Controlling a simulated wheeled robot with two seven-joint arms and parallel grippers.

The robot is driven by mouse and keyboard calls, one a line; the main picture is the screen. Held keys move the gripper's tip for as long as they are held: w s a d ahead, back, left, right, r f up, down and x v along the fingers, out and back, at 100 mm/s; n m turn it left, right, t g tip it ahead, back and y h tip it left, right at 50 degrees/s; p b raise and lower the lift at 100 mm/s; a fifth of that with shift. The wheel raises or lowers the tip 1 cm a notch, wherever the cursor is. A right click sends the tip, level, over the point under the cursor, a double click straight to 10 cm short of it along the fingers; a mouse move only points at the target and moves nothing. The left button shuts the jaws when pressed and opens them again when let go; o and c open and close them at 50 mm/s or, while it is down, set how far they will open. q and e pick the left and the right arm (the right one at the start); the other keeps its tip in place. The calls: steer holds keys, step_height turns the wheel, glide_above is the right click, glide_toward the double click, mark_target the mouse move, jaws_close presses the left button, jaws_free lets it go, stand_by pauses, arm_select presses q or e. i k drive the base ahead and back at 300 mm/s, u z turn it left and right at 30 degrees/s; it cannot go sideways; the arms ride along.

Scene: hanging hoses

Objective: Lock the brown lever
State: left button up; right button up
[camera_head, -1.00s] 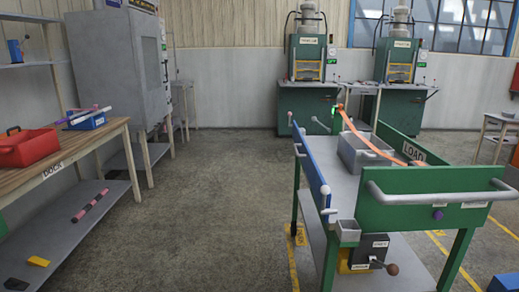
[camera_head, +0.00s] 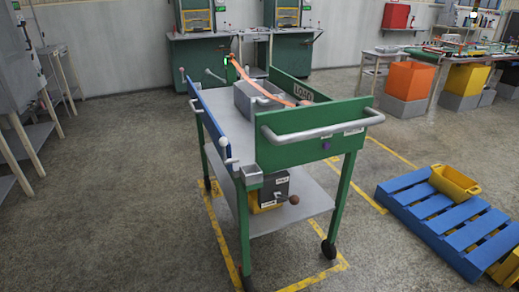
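A brown ball-ended lever (camera_head: 293,200) sticks out from a dark box (camera_head: 270,187) with white labels. The box sits on the lower shelf (camera_head: 290,214) of a green cart (camera_head: 312,150), at its near end. The lever's shaft is short and partly hidden, and the labels are too small to read. The box has a yellow part (camera_head: 262,207) low on its left side. Neither of my grippers is in view.
The cart stands inside yellow floor lines, with a grey bin (camera_head: 258,98) and an orange strap on top. A blue pallet (camera_head: 450,222) with a yellow crate (camera_head: 455,182) lies to the right. The floor at the left and in front is clear.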

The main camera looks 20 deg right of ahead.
mark_target(294, 199)
steer(key=u, duration=0.05)
steer(key=k, duration=1.1)
steer(key=z, duration=0.85)
steer(key=i, duration=0.9)
steer(key=z, duration=0.15)
